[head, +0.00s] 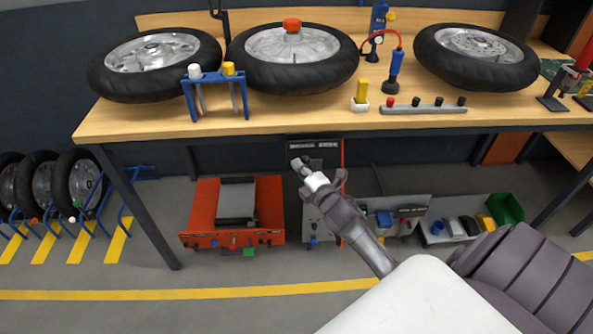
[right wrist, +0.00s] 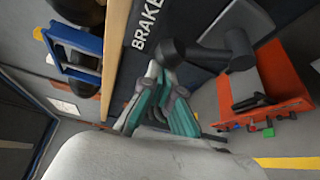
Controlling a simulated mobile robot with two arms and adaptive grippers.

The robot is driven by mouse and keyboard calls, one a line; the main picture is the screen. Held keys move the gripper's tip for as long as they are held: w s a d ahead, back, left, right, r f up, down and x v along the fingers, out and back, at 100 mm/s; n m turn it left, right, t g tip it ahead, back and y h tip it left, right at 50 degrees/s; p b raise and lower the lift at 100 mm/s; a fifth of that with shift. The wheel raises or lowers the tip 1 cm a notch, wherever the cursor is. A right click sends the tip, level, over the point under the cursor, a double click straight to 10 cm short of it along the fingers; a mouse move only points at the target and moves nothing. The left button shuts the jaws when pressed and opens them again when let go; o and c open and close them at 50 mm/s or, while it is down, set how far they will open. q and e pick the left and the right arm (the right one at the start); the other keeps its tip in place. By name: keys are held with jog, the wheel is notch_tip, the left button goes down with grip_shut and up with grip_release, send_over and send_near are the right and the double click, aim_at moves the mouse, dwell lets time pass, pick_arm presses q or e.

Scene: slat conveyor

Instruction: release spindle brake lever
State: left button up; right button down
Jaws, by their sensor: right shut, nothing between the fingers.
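A dark panel with white lettering (right wrist: 148,25) that reads "BRAKE" shows in the right wrist view. Beside the lettering is the spindle brake lever (right wrist: 208,56), a dark arm ending in a thick cylindrical grip. In the head view the dark panel (head: 315,145) hangs under the bench edge, and the lever is mostly hidden behind my gripper. My right gripper (head: 318,174) is shut and empty, just in front of the panel. In the right wrist view its teal-padded fingers (right wrist: 162,82) are close to the lever's inner end; I cannot tell whether they touch. My left gripper is out of view.
A wooden bench (head: 290,117) stands above the gripper, carrying several wheels (head: 292,55), a blue stand (head: 215,79) and tools. An orange machine (head: 205,212) sits on the floor left of the panel. Grey bins (head: 437,236) stand at right. The front floor is clear.

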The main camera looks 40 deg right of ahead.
jog(key=d+m+b, duration=0.1)
jog(key=s+m+t+b, duration=0.1)
jog(key=m, duration=0.1)
jog(key=shift+d+r, duration=0.4)
pick_arm(q)
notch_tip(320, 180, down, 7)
jog(key=b, duration=0.4)
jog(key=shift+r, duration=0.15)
pick_arm(e)
jog(key=s+d+m+t+h, duration=0.1)
jog(key=m, duration=0.2)
jog(key=s+d+m+t+h, duration=0.1)
jog(key=d+m, duration=0.1)
jog(key=m, duration=0.1)
jog(key=s+d+m+t+h, duration=0.1)
jog(key=d+m, duration=0.1)
jog(key=m, duration=0.2)
jog(key=shift+r+h, duration=0.1)
jog(key=shift+h, duration=0.3)
jog(key=shift+s, duration=0.1)
